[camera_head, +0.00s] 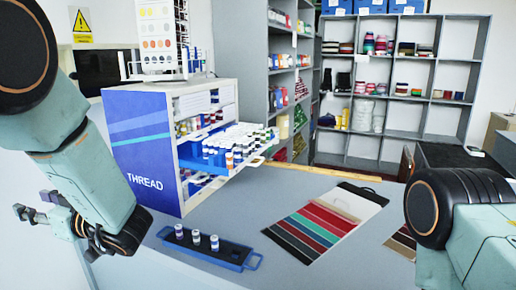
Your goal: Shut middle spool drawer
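The thread cabinet (140,150) stands on the counter left of centre, with a blue side marked THREAD. Its middle spool drawer (236,167) is pulled out to the right and filled with several upright spools. The drawers above and below appear pushed in. My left gripper (32,205) is at the far left, in front of and left of the cabinet, apart from the drawer. Its fingers point left with a gap and nothing between them. My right arm shows at the right edge; its gripper is out of view.
A dark tray (208,247) with three spools lies on the counter (300,180) in front of the cabinet. A striped swatch card (327,222) lies to its right. A colour chart stand (160,35) tops the cabinet. Grey shelves (395,95) stand behind.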

